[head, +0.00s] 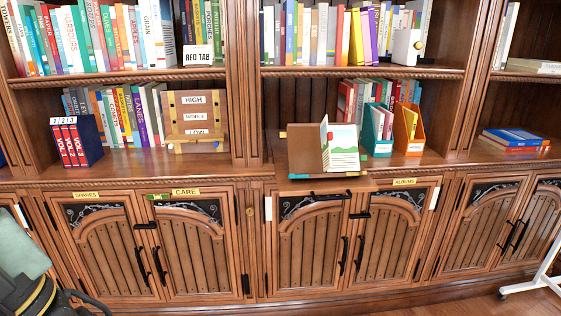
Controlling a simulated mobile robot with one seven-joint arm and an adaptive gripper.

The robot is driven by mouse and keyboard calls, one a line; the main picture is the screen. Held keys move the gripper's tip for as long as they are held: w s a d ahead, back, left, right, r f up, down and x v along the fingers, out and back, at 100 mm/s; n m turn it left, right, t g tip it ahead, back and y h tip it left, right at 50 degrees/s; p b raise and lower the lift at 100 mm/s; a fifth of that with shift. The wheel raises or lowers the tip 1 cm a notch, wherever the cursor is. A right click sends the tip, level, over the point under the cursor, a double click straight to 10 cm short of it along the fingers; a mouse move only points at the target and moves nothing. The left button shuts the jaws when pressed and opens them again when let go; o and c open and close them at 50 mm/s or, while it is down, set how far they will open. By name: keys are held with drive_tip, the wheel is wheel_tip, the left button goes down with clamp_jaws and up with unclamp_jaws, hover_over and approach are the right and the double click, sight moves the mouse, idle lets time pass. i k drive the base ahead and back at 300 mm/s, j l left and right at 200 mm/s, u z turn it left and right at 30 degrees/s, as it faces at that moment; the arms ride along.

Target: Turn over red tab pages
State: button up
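An open book (343,150) rests on a wooden stand or pull-out board (310,183) at the middle of the bookcase ledge. Its left side shows a plain brown cover or board (304,146). One page stands partly raised near the middle, and the right page shows a picture with green hills. A small reddish mark shows by the raised page; I cannot tell if it is a tab. A white sign reading RED TAB (198,56) stands on the upper left shelf. My gripper is not in view.
Teal (377,130) and orange (409,129) file holders stand right of the book. A board labelled HIGH, MIDDLE, LOW (194,120) and a blue box of red volumes (76,143) stand left. A dark object with yellow bands (38,297) and a white frame (535,280) flank the floor.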

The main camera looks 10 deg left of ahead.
sight(326, 143)
drive_tip(key=i+z, duration=0.2)
drive_tip(key=z, duration=0.2)
drive_tip(key=i+j+z, duration=0.1)
drive_tip(key=z, duration=0.25)
drive_tip(key=i+j+z, duration=0.15)
drive_tip(key=z, duration=0.25)
drive_tip(key=i, duration=0.05)
